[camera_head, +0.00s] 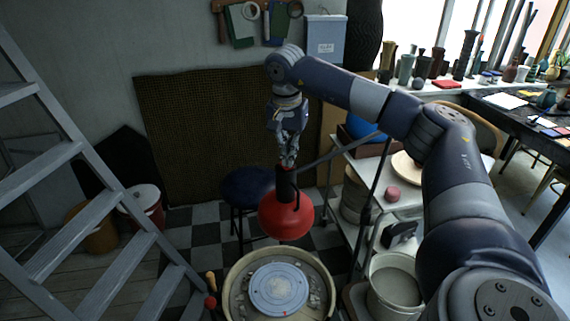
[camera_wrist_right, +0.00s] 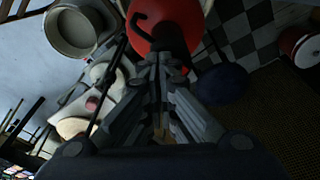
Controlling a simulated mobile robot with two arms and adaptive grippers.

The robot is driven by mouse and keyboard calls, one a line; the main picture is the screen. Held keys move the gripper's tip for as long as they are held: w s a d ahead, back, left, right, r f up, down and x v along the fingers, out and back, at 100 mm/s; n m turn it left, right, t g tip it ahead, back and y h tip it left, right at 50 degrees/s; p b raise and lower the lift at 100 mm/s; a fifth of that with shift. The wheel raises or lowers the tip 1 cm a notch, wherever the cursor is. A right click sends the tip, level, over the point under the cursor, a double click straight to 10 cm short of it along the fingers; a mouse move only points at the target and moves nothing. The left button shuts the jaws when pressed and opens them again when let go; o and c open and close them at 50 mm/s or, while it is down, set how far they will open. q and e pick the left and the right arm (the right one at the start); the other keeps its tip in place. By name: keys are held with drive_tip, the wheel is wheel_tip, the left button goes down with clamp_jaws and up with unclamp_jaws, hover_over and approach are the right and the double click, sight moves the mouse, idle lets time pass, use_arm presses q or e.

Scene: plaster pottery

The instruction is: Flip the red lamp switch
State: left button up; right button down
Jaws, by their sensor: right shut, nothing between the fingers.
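The red lamp (camera_head: 286,218) hangs on a dark arm above the pottery wheel (camera_head: 278,288), its round red shade below a black neck (camera_head: 285,186). My right gripper (camera_head: 288,160) points down at the top of this neck, its fingers closed and empty. In the right wrist view the red shade (camera_wrist_right: 170,18) lies just beyond the closed fingertips (camera_wrist_right: 160,58), with a dark curved piece across it. I cannot make out the switch, or whether the fingers touch the lamp. My left gripper is not in view.
A dark round stool (camera_head: 248,186) stands behind the lamp. A grey ladder (camera_head: 70,170) fills the left.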

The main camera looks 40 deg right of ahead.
drive_tip(key=shift+f, duration=0.1)
drive_tip(key=shift+f+b, duration=0.45)
drive_tip(key=shift+f, duration=0.45)
idle(0.3)
drive_tip(key=shift+r, duration=0.1)
wheel_tip(320, 180, up, 7)
drive_tip(key=p, duration=0.6)
drive_tip(key=shift+p, duration=0.4)
idle(0.4)
